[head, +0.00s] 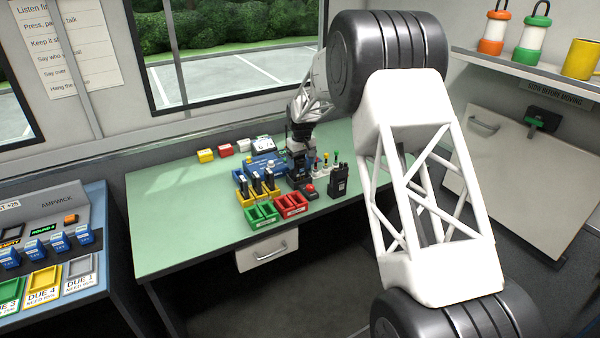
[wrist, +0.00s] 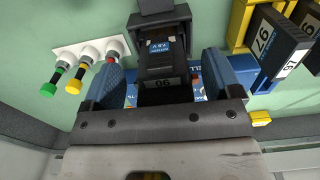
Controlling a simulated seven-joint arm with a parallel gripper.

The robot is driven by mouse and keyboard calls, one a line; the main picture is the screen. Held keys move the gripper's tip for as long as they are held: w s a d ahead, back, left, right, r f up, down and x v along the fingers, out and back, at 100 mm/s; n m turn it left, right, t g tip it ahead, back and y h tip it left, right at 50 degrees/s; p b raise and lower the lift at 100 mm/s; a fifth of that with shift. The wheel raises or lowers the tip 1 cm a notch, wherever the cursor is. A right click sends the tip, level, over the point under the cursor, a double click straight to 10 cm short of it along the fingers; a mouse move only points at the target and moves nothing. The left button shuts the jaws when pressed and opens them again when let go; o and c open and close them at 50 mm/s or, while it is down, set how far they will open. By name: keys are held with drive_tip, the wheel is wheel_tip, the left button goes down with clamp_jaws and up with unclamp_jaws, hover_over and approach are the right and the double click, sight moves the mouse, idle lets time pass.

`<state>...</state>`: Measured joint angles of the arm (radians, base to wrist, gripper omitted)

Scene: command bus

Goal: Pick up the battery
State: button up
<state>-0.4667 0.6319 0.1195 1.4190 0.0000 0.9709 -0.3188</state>
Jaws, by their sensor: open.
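My gripper (wrist: 165,80) is open over the green worktop.
Red (head: 291,206) and green (head: 262,213) trays lie at the table's front. A black radio (head: 339,181) and a red button (head: 309,188) stand close to my gripper. A white plate with coloured plugs (wrist: 83,58) is left of the fingers. The table's left part is clear.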

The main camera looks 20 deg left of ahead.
idle(0.3)
drive_tip(key=c, duration=1.3)
drive_tip(key=shift+r, duration=0.2)
wheel_tip(320, 180, up, 28)
drive_tip(key=shift+f, duration=0.15)
idle(0.4)
